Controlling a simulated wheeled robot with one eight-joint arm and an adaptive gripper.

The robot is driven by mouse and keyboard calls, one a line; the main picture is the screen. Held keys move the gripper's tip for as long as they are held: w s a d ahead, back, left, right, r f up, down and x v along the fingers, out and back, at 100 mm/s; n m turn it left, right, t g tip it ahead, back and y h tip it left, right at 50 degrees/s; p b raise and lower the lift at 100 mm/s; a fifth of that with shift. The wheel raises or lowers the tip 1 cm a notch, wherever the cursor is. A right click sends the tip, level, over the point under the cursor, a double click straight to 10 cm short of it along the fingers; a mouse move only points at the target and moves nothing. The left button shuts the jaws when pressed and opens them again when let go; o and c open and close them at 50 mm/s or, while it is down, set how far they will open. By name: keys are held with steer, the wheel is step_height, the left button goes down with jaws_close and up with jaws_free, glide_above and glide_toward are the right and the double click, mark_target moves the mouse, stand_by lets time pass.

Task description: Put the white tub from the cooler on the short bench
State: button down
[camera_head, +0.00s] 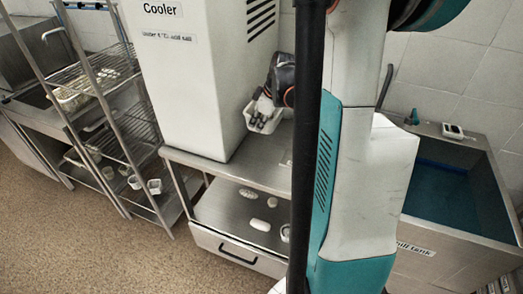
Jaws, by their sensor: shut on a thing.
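My gripper (266,97) is beside the right side of the white cooler (180,85), with its fingers shut on the white tub (251,121). Dark fingers cover part of the tub, so its inside and far side are hard to make out. The tub is above or on the steel bench (262,172) that the cooler stands on; I cannot tell whether it touches the top. No label shows which surface is the short bench. The black column and my arm hide the area to the right.
Small white items lie on the lower surface (222,212) below the bench top. A wire rack (118,125) with white containers stands at left. A steel tank (450,200) with blue liquid stands at right. Floor (110,255) at front left is clear.

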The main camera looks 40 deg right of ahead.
mark_target(270, 126)
step_height(270, 126, down, 12)
steer(key=b, duration=0.3)
steer(key=shift+r, duration=0.2)
steer(key=shift+f, duration=0.15)
steer(key=c, duration=1.8)
jaws_free()
steer(key=shift+o, duration=0.2)
steer(key=p+v, duration=0.3)
steer(key=v, duration=0.9)
